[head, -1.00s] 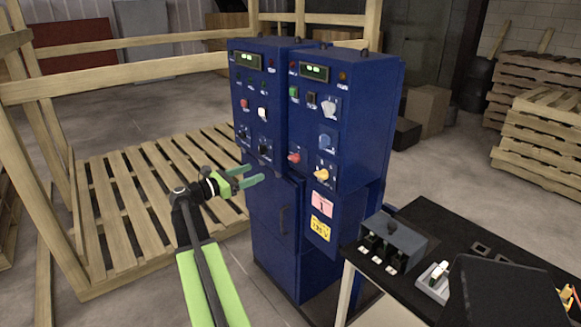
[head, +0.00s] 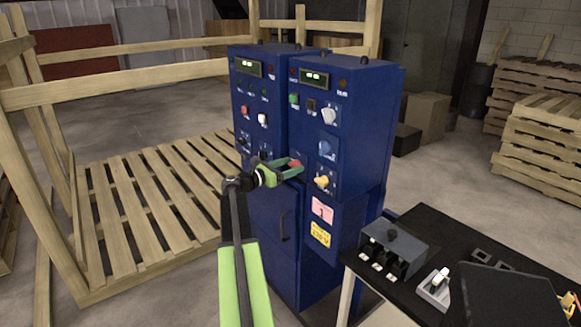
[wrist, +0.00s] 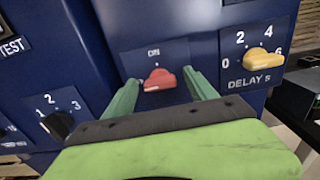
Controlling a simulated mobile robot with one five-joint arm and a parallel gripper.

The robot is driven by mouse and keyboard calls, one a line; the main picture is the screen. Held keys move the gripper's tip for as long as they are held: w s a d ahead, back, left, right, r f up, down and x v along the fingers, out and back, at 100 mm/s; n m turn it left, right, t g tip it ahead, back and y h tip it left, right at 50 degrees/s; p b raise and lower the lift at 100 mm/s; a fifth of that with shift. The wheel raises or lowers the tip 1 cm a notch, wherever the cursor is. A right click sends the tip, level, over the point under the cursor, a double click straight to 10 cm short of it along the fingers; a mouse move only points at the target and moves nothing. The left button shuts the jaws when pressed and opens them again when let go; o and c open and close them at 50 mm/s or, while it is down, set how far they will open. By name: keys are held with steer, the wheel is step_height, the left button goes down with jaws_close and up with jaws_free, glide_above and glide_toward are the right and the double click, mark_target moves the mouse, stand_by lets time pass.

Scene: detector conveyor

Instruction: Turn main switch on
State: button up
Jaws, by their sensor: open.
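A red knob (wrist: 159,80) under a label reading "ON" sits on the blue control cabinet (head: 352,130). In the head view the red knob (head: 295,163) is partly covered by my gripper (head: 297,169). My gripper is open, with its green fingers pointing at the panel. In the wrist view my gripper (wrist: 163,84) has one fingertip on each side of the red knob. The fingers look apart from the knob's sides, and I cannot tell whether they touch the panel. The lower part of the knob is close to the gripper's dark edge.
A yellow "DELAY S" knob (wrist: 263,59) is to the right, and a black numbered knob (wrist: 58,125) is at lower left. A black table (head: 445,232) with a grey switch box (head: 394,246) stands at right. A wooden pallet (head: 150,205) lies at left.

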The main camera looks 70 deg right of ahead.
steer(key=c, duration=1.2)
steer(key=shift+d, duration=0.25)
steer(key=shift+c, duration=0.9)
steer(key=shift+a, duration=0.25)
steer(key=shift+s+f+m, duration=0.1)
steer(key=shift+m, duration=2.2)
steer(key=m, duration=0.4)
steer(key=shift+s+a+f+m, duration=0.1)
steer(key=shift+a+m, duration=0.05)
steer(key=shift+m, duration=0.15)
steer(key=m, duration=0.4)
steer(key=shift+f+m, duration=0.1)
steer(key=shift+m, duration=2.3)
